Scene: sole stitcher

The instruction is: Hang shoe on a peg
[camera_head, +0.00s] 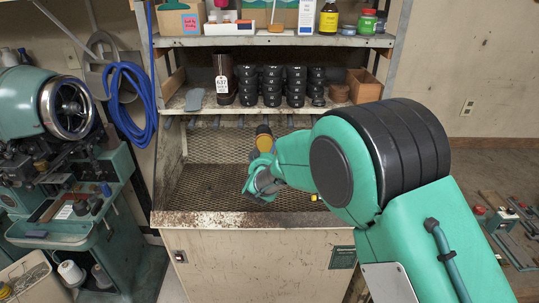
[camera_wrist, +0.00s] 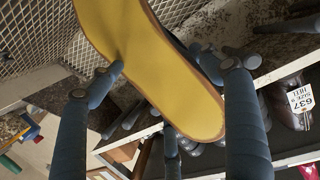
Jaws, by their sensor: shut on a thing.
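The shoe (camera_head: 264,140) is in my gripper (camera_head: 264,161), in front of the mesh back panel under the shelf. In the wrist view the shoe (camera_wrist: 160,68) shows its yellow sole, tilted, with a brown edge. A row of grey pegs (camera_head: 198,122) sticks out below the shelf, just above the shoe. Some grey-blue pegs (camera_wrist: 124,122) show behind the shoe in the wrist view. The shoe's upper is mostly hidden.
A dirty mesh tray (camera_head: 205,190) lies below. A green stitching machine (camera_head: 40,110) stands left, beside a coiled blue hose (camera_head: 128,100).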

